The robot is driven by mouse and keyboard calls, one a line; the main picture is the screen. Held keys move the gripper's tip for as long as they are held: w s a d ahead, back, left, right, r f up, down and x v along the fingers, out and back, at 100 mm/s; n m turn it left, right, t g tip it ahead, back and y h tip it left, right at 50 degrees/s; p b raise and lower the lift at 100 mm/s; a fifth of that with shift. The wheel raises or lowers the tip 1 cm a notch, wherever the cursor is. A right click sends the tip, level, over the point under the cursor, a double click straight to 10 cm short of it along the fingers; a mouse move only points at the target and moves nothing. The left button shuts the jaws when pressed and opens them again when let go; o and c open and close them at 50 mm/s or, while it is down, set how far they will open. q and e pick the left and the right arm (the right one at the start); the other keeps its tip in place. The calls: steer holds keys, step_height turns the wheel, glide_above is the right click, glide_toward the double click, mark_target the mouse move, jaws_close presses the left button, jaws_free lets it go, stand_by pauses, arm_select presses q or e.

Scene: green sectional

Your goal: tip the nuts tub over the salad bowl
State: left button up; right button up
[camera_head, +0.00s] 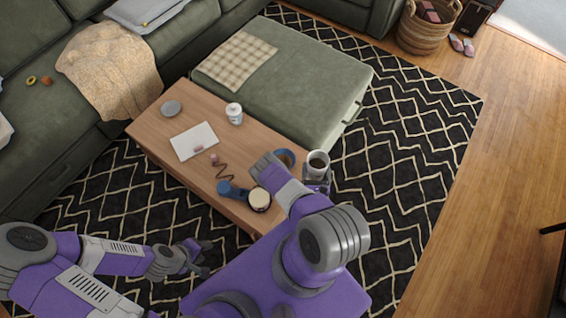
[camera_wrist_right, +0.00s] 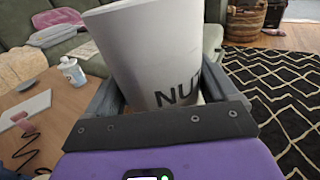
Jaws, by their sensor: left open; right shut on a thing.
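The nuts tub (camera_head: 319,158) is a white cup-shaped tub with dark contents showing at its open top. My right gripper (camera_head: 317,180) is shut on it and holds it nearly upright, just off the table's right end. In the right wrist view the tub (camera_wrist_right: 150,50) stands between the fingers (camera_wrist_right: 160,90), with black letters "NU" on its side. A blue-rimmed bowl (camera_head: 287,155), apparently the salad bowl, is on the table just left of the tub, partly hidden behind my right arm. My left gripper (camera_head: 198,258) is open and empty, low beside the table.
The wooden table (camera_head: 150,123) also holds a round cream-topped jar (camera_head: 259,198), a blue object (camera_head: 231,190), a white lidded container (camera_head: 234,112), a white flat slab (camera_head: 194,141) and a grey dish (camera_head: 172,108). A green ottoman (camera_head: 310,85) adjoins its far side.

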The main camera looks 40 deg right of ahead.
mark_target(317, 172)
step_height(317, 172, up, 4)
steer(key=p, duration=0.3)
steer(key=shift+r+p, duration=0.1)
steer(key=shift+p, duration=0.3)
steer(key=w+a+r+y, duration=0.1)
steer(key=w+a+r, duration=0.4)
steer(key=w+r, duration=0.3)
steer(key=w+a+r, duration=0.4)
steer(key=w+r, duration=0.3)
steer(key=w+a+r+n+t+y, duration=0.1)
steer(key=a+r+n+t+y, duration=0.1)
steer(key=a+r, duration=1.1)
steer(key=shift+w+a+r, duration=0.2)
steer(key=shift+w+a, duration=0.05)
steer(key=shift+a, duration=0.65)
